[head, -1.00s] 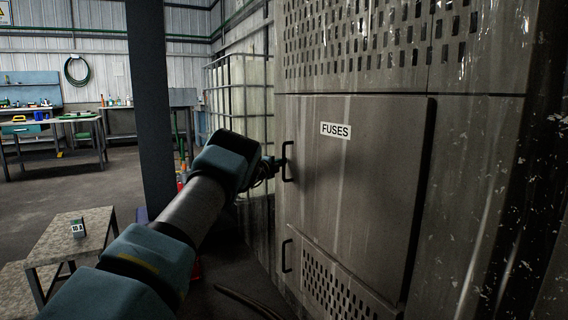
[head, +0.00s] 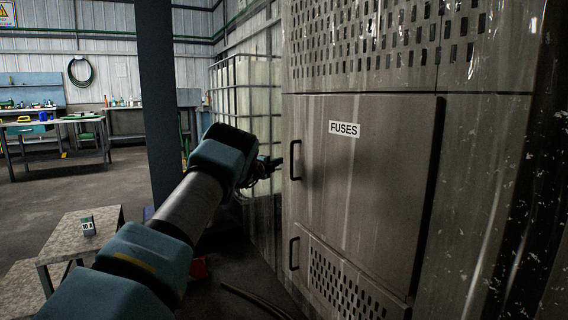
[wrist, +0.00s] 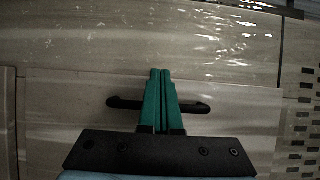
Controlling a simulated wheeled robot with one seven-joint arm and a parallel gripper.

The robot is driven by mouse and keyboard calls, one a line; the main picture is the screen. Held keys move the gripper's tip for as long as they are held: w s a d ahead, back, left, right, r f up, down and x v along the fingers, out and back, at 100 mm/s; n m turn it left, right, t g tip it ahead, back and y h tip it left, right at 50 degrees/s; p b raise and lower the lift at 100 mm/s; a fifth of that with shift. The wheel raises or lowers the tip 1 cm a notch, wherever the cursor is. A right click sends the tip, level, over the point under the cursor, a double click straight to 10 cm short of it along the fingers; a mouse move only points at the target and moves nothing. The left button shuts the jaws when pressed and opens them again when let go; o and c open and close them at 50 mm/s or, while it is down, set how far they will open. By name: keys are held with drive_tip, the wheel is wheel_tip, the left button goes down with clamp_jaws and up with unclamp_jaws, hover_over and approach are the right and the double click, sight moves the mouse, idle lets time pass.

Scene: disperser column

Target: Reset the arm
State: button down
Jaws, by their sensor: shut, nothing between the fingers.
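My arm reaches from the lower left towards the metal cabinet in the head view. My gripper (head: 274,162) is at the left of the fuses door (head: 375,190), a short way from its black upper handle (head: 295,160). In the wrist view the green fingers of my gripper (wrist: 160,75) are together with nothing between them. The black handle (wrist: 118,103) shows behind the fingers, sticking out on both sides. The fingers hide its middle. The fuses door looks shut. A lower vented panel has its own black handle (head: 294,254).
A dark pillar (head: 160,100) rises behind my arm. A caged white tank (head: 245,95) stands beside the cabinet. Workbenches are at the back left.

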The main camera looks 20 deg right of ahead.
drive_tip(key=a+r+n+t+y, duration=0.25)
drive_tip(key=a+n+y, duration=0.45)
drive_tip(key=a, duration=1.3)
drive_tip(key=s+a+f+n+g+y, duration=0.1)
drive_tip(key=s+a+f+n+y, duration=0.15)
drive_tip(key=s+a+n, duration=0.35)
drive_tip(key=s+a+f+n+g+y, duration=0.1)
drive_tip(key=s+a+n+y, duration=0.25)
drive_tip(key=a, duration=0.45)
drive_tip(key=s+a+f+n+g, duration=0.2)
drive_tip(key=s+a+n+g, duration=0.15)
drive_tip(key=s, duration=0.95)
drive_tip(key=s+a+f+n+g+y, duration=0.1)
drive_tip(key=s+a+f+n+g, duration=0.2)
drive_tip(key=s, duration=0.9)
drive_tip(key=s+a+f+n+g, duration=0.1)
drive_tip(key=s+f+n+g, duration=0.2)
drive_tip(key=s, duration=1)
wheel_tip(320, 180, up, 28)
drive_tip(key=s+n+p, duration=0.1)
drive_tip(key=p, duration=2.7)
drive_tip(key=shift+s+a, duration=0.15)
drive_tip(key=shift+s, duration=0.1)
